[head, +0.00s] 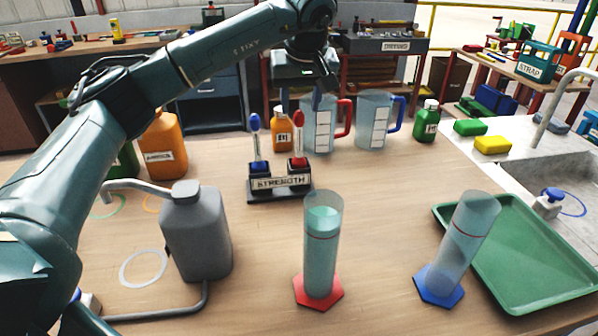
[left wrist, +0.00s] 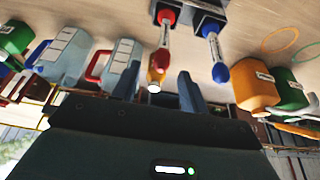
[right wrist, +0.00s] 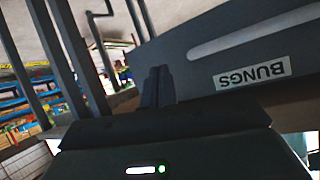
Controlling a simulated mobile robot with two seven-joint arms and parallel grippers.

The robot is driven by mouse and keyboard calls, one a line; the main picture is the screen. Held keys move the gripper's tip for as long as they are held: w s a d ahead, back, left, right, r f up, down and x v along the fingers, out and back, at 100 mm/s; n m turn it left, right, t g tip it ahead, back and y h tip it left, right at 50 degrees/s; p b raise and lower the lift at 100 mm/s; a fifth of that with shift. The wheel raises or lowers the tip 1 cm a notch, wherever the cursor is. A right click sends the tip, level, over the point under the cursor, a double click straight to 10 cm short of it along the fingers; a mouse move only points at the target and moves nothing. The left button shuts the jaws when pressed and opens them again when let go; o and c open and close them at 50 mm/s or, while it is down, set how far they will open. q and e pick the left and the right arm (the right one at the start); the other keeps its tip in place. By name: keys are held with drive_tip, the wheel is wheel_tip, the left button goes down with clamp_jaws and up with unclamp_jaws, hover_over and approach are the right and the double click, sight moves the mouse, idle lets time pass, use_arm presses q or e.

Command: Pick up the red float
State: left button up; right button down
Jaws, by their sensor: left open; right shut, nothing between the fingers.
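My left gripper (head: 315,98) is open, pointing down close by the red float's top. In the left wrist view, the red float (left wrist: 159,62) shows between the two spread fingers, and the blue float (left wrist: 216,60) is outside them. I cannot tell whether a finger touches the red float. My right gripper (right wrist: 157,86) is shut and empty, beside a grey surface labelled BUNGS (right wrist: 252,76).
Two measuring jugs (head: 322,125) (head: 376,120) and an orange bottle (head: 283,130) stand just behind the stand. A cylinder on a red base (head: 322,250), a tilted-looking cylinder on a blue base (head: 458,250), a grey can (head: 197,235) and a green tray (head: 535,265) are nearer.

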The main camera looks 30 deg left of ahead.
sight(299, 111)
use_arm(q)
drive_tip(key=shift+x, duration=2.9)
drive_tip(key=shift+s, duration=0.2)
drive_tip(key=shift+c, duration=0.5)
clamp_jaws()
